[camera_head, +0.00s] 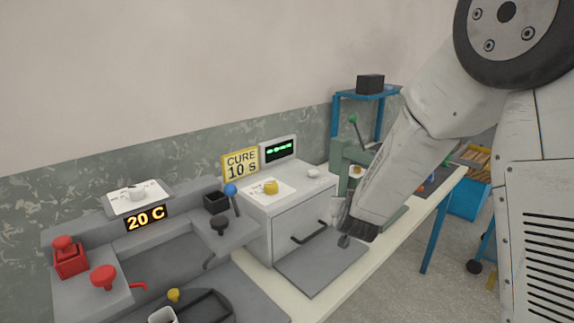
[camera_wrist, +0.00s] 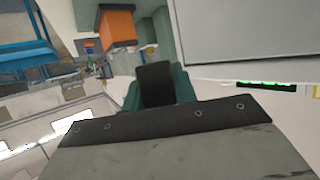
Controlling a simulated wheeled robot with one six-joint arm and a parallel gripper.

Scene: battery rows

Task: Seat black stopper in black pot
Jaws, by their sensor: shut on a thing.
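A small black open-topped box (camera_head: 215,201), which looks like the black pot, stands on the grey station left of the cure box. My gripper (camera_head: 347,238) is well to the right, pointing down at the right side of the cure box. It is shut on a small dark thing (camera_head: 343,241), mostly hidden and not clearly the stopper. In the wrist view a dark block (camera_wrist: 155,85) shows beyond my gripper's edge.
The cure box (camera_head: 290,232) has a handled front and a grey plate (camera_head: 318,264) before it. A blue-balled lever (camera_head: 231,190) rises beside the black box. A red box (camera_head: 70,262) with a red knob is at far left. A green press (camera_head: 347,158) stands behind my gripper.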

